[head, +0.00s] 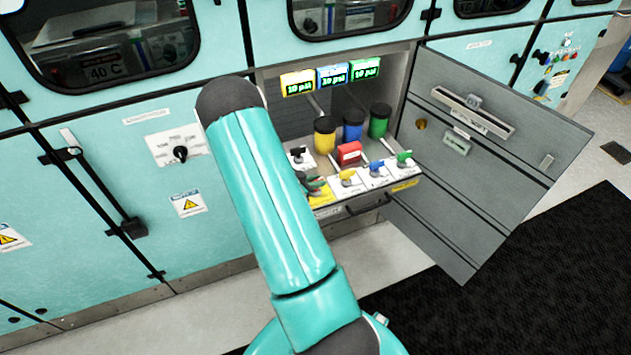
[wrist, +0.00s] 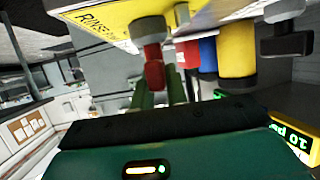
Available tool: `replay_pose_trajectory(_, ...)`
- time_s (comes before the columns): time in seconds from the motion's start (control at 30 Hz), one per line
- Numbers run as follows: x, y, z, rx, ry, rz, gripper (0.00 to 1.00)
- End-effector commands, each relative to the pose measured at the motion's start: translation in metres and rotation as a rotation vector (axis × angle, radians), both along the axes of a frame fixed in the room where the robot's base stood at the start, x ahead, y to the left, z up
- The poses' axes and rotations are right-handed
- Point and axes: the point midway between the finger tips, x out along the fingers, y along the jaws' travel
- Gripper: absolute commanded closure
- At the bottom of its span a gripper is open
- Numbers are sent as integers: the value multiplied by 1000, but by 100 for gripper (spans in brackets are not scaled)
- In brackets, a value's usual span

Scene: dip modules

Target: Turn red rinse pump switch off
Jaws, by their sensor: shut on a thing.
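The red rinse pump switch (wrist: 153,66) shows in the wrist view as a red handle on a grey round base, beside a yellow label reading "RINSE" (wrist: 97,20). My gripper (wrist: 160,90) has its green fingers at the red handle and is shut on it. In the head view my gripper (head: 314,186) is at the left front of the switch panel, partly behind my arm. The red switch cannot be made out there.
Yellow (head: 347,175), blue (head: 376,168) and green (head: 403,159) switches stand to the right, a black switch (head: 297,153) behind. An open grey door (head: 490,150) bounds the right.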

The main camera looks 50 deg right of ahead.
Motion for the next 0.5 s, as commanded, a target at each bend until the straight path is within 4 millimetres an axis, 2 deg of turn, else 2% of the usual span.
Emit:
replay_pose_trajectory(0.2,1,-1,1,-4,-2,-136,100)
replay_pose_trajectory(0.5,-1,-1,1,-4,1,-221,100)
